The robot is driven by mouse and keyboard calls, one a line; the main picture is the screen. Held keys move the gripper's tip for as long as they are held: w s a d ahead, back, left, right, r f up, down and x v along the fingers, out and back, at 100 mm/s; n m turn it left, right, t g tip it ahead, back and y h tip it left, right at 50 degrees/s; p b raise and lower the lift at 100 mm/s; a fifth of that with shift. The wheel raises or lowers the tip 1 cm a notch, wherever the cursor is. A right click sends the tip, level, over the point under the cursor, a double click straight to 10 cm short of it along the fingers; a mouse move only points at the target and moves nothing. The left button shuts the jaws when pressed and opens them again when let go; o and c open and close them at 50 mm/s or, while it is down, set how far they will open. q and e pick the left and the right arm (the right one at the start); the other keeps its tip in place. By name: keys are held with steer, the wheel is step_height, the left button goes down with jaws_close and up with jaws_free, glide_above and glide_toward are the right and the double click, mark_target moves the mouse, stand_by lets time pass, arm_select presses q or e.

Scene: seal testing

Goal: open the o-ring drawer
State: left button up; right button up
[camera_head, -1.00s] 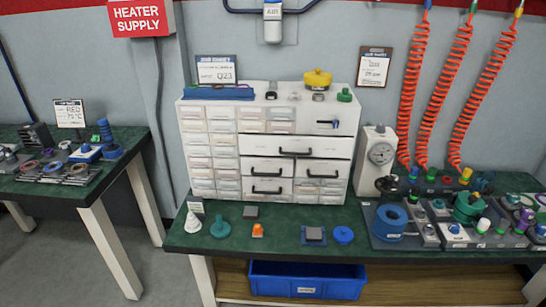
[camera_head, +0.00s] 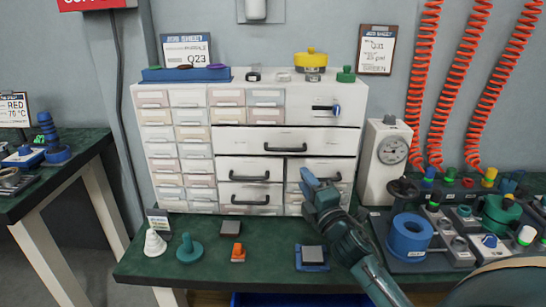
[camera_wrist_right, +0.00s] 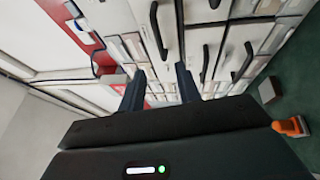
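The white drawer cabinet (camera_head: 180,97) stands at the back of the green bench. It has columns of small labelled drawers, a wide drawer (camera_head: 240,139) with a black bar handle (camera_head: 285,149), and lower drawers with similar handles, one at lower left (camera_head: 250,194). All look shut. No readable label tells me which is the o-ring drawer. My right gripper (camera_head: 318,180) is in front of the lower right drawers, partly covering them. In the right wrist view its two fingers (camera_wrist_right: 160,88) are apart with nothing between them, facing the cabinet front and dark handles. My left gripper is out of view.
On the bench front are a white cone (camera_head: 154,242), a green knob part (camera_head: 189,249) and an orange part (camera_head: 238,253). Jars and a tray sit on the cabinet top.

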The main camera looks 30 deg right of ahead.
mark_target(286, 151)
steer(key=x, duration=1.2)
steer(key=shift+w+b, duration=0.2)
steer(key=shift+b, duration=0.15)
steer(key=shift+c, duration=0.3)
jaws_close()
